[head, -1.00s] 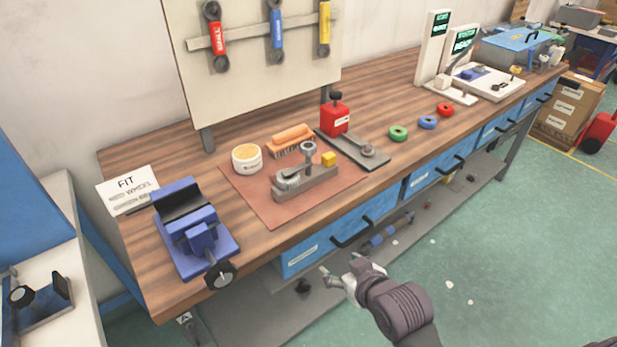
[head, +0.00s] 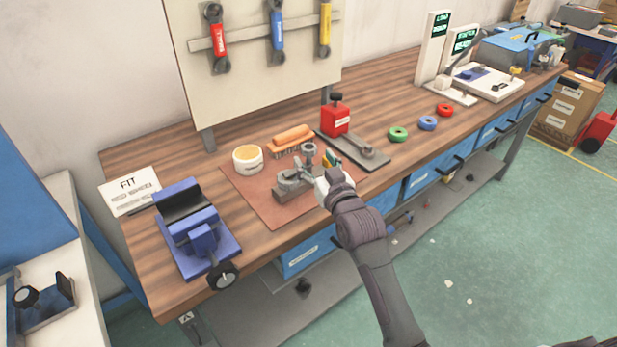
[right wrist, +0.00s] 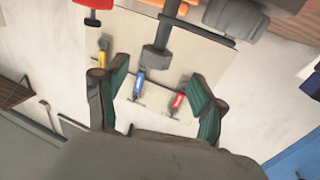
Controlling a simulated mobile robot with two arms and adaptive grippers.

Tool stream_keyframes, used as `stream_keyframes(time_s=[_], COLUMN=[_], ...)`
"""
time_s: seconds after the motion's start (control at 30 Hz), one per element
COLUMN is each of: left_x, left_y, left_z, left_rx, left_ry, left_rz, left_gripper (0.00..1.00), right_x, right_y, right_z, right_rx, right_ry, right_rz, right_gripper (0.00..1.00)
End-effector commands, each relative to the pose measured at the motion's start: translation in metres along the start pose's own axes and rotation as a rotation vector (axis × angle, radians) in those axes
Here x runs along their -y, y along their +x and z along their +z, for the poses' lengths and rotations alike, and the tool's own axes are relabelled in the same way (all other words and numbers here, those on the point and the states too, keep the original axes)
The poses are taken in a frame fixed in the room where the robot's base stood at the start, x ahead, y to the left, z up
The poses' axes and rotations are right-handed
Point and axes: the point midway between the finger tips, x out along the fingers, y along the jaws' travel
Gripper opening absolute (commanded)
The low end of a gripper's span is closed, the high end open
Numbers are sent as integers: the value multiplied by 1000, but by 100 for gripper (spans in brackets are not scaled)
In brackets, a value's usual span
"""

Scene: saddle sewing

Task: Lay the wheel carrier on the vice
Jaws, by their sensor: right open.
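The wheel carrier (head: 290,180), a grey metal part with an upright knobbed post, sits on a grey block on the brown mat (head: 258,205). The blue vice (head: 196,230) stands at the left front of the bench, its jaws empty. My right gripper (head: 328,170) is just right of the carrier, over the front edge of the mat. In the right wrist view my right gripper (right wrist: 158,78) is open and empty, with a grey knobbed post (right wrist: 157,60) showing between and beyond its fingers. My left gripper is not in view.
An orange brush (head: 291,138), a round tin (head: 247,159) and a red block tool (head: 336,116) stand behind the carrier. Green, blue and red rings (head: 398,133) lie to the right. A FIT card (head: 130,190) lies beside the vice. Bench between vice and mat is clear.

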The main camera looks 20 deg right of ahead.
Motion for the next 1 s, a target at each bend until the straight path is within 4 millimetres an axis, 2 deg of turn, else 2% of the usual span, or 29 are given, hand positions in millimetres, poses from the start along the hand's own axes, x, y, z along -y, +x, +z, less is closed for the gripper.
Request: stream_keyframes(time_s=[0.13,0.4,0.7,1.0], left_x=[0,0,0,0], left_y=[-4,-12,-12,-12], left_z=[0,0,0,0], left_rx=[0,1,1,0], left_ry=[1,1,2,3], left_rz=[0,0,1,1], left_gripper=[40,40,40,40], right_x=[-2,-6,-6,-6], right_y=[12,49,53,53], right_z=[-2,-2,-1,-1], right_rx=[0,0,1,1], right_ry=[-1,0,0,0], right_rz=[0,0,0,0], right_gripper=[70,70,70,20])
